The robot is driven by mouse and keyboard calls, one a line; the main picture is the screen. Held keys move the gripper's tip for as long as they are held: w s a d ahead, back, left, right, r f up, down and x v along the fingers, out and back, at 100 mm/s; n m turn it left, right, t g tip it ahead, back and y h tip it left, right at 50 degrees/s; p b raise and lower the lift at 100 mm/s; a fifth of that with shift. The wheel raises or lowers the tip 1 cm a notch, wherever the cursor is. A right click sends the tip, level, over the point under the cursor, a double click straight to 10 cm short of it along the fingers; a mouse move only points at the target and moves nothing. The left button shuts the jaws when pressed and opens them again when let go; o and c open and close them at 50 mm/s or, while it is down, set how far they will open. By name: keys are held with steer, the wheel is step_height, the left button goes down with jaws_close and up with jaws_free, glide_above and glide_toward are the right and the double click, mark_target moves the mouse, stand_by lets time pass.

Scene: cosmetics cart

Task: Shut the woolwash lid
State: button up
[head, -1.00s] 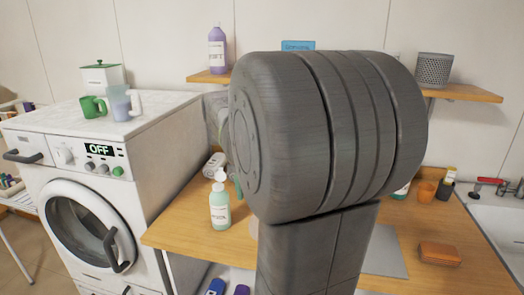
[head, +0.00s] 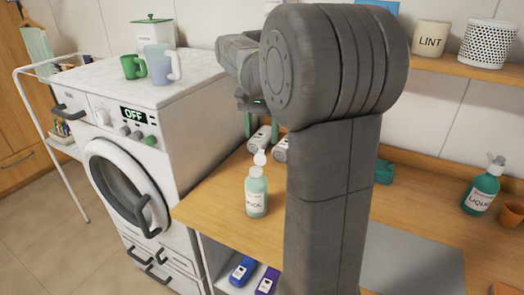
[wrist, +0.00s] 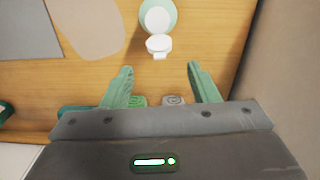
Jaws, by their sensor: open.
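The woolwash bottle (head: 256,196) is pale green and stands upright on the wooden counter, left of my arm. Its white flip lid (head: 260,158) stands open above the cap. The wrist view looks down on the bottle's white cap (wrist: 158,19) at the top, with the open lid (wrist: 159,44) tipped toward my fingers. My gripper (head: 261,128) has green fingers and is open, above and behind the bottle in the head view. In the wrist view my gripper (wrist: 160,70) has its fingertips apart, with the lid just ahead, between their lines and not touched.
White containers (head: 258,141) lie on the counter below my gripper. A washing machine (head: 140,110) stands left, with a green mug (head: 133,67) and a pale jug (head: 160,65) on top. A grey mat (head: 415,262) lies on the counter.

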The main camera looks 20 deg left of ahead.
mark_target(261, 157)
step_height(261, 157, down, 6)
steer(key=shift+f, duration=0.15)
steer(key=shift+c, duration=0.2)
steer(key=c, duration=1)
